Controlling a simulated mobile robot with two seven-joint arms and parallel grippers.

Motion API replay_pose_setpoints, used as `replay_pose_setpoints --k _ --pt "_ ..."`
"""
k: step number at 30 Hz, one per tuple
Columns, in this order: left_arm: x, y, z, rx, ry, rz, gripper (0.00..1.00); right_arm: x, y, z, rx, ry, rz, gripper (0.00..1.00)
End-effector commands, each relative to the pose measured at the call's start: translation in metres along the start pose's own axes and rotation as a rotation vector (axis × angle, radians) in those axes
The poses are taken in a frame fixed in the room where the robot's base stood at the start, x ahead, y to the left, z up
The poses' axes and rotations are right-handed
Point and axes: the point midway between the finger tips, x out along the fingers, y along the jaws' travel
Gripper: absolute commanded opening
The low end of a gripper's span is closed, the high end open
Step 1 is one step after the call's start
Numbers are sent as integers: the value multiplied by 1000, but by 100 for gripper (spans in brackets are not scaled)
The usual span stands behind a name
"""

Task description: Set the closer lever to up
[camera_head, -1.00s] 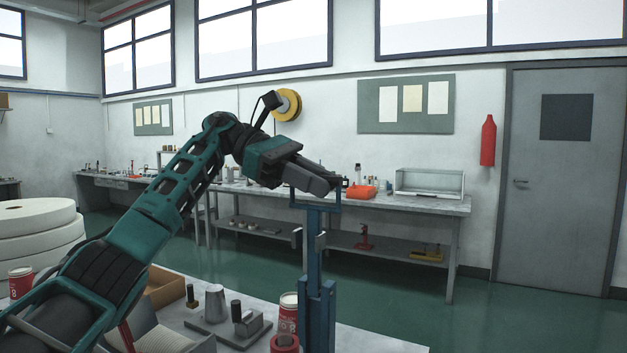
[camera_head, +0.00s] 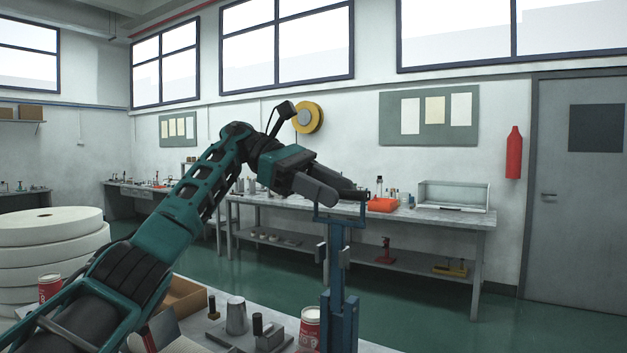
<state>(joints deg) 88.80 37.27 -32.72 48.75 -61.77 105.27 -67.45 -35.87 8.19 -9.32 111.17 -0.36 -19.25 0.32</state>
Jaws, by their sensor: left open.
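A blue upright stand (camera_head: 338,285) rises at the front edge of the near bench, with a U-shaped blue bracket (camera_head: 336,222) at its top. My right gripper is out of view.
The near bench (camera_head: 195,325) holds a metal cup (camera_head: 236,316), a small block with a dark post (camera_head: 262,335), red-and-white cans (camera_head: 310,325) and an open cardboard box (camera_head: 186,296). White paper rolls (camera_head: 50,245) stand at left. Air right of the stand is clear.

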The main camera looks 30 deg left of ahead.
Motion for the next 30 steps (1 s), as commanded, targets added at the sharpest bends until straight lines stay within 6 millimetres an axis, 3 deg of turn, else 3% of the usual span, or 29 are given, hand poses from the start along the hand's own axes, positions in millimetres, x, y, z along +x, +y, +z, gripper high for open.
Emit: replay_pose_setpoints --k 6,12,30 --pt "-32 0 1 0 -1 4 42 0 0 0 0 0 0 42" --pt "-48 0 1 -1 -1 2 42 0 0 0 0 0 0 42" --pt "-53 0 0 1 0 1 42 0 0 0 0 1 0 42"
